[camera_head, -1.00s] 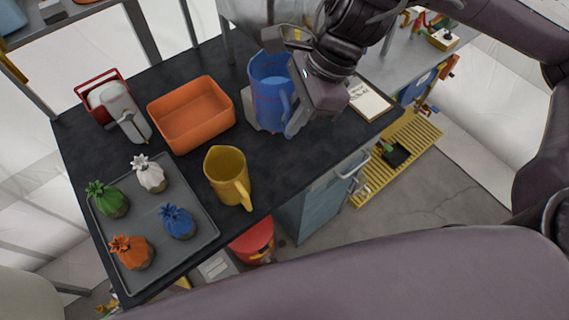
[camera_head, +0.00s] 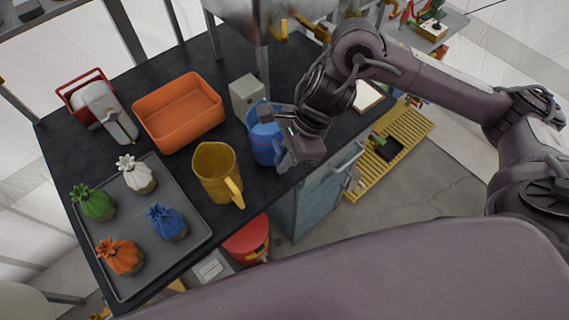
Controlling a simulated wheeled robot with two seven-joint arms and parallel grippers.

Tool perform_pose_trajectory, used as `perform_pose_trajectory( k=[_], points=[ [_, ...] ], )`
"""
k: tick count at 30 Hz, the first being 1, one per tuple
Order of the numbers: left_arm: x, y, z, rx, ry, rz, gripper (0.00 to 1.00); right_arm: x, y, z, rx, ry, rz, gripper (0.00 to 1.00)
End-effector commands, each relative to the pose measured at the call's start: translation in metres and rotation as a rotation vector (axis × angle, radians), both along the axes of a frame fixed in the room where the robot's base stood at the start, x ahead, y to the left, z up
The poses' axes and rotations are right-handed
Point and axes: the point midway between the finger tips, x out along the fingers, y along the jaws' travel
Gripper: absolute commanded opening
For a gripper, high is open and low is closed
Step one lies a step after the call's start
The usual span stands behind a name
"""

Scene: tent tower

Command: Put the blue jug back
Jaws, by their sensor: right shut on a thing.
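The blue jug (camera_head: 264,143) is upright at the front right of the dark table, to the right of the yellow jug (camera_head: 214,172). My right gripper (camera_head: 284,132) is shut on the blue jug at its right side, and covers part of its top and handle. I cannot tell whether its base touches the table. My left gripper is not in view.
A grey box (camera_head: 246,95) stands just behind the blue jug. An orange bin (camera_head: 180,118) is behind left, and a grey tray (camera_head: 190,250) holds several coloured sacks at the left. A metal dispenser hangs above the table's back. The table's front edge is close to the jug.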

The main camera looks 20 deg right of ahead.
Motion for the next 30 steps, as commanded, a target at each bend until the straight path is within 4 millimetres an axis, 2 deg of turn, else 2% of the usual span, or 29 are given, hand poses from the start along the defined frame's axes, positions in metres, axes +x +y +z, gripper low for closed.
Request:
perform_pose_trajectory(
  k=[6,14,15,19,30],
  points=[
    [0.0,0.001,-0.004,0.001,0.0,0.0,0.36,0.0,0.001,-0.027,0.002,0.003,-0.001,0.0],
    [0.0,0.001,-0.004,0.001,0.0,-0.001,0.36,0.0,0.0,-0.03,0.0,0.0,0.0,0.0],
    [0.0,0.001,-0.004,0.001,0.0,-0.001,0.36,-0.001,0.0,-0.031,-0.001,0.003,0.0,0.15],
    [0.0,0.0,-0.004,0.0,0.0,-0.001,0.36,-0.001,0.0,-0.031,-0.001,0.002,0.0,0.32],
    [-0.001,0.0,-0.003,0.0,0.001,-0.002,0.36,0.0,-0.002,-0.025,-0.001,-0.001,0.001,0.33]
  ],
)
